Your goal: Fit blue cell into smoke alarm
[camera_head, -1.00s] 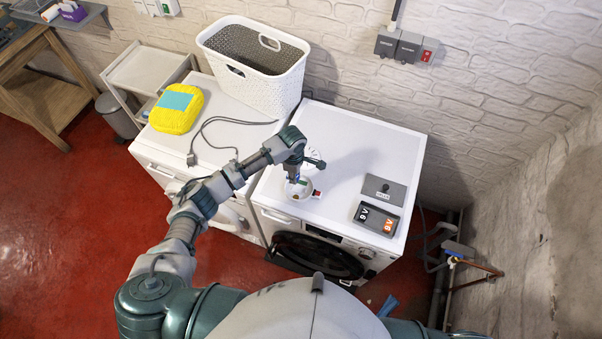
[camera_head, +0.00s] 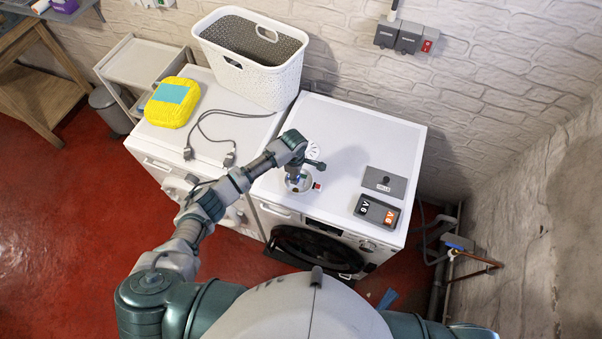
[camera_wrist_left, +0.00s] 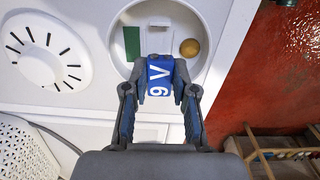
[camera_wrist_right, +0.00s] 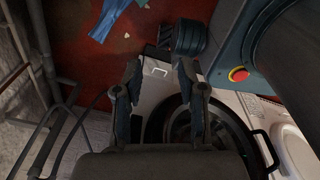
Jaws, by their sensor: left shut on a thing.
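The blue 9V cell (camera_wrist_left: 159,77) is in my left gripper (camera_wrist_left: 160,70), which is shut on it; the left wrist view shows its lettered face. My left gripper (camera_head: 297,178) is over the white round alarm base (camera_wrist_left: 207,18) on the right-hand white machine; the base also shows in the head view (camera_head: 303,188). Inside the base are a green board (camera_wrist_left: 132,43) and a brass disc (camera_wrist_left: 190,47). I cannot tell whether the cell touches the base. The slotted alarm cover (camera_wrist_left: 38,50) lies beside it. My right gripper (camera_wrist_right: 158,70) is open and empty, in front of the machine.
A black tray (camera_head: 377,213) with white-marked and orange 9V cells and a grey lid plate (camera_head: 385,184) lie to the right on the machine top (camera_head: 350,135). A cable (camera_head: 215,135), yellow pack (camera_head: 172,102) and white basket (camera_head: 250,75) are on the left machine.

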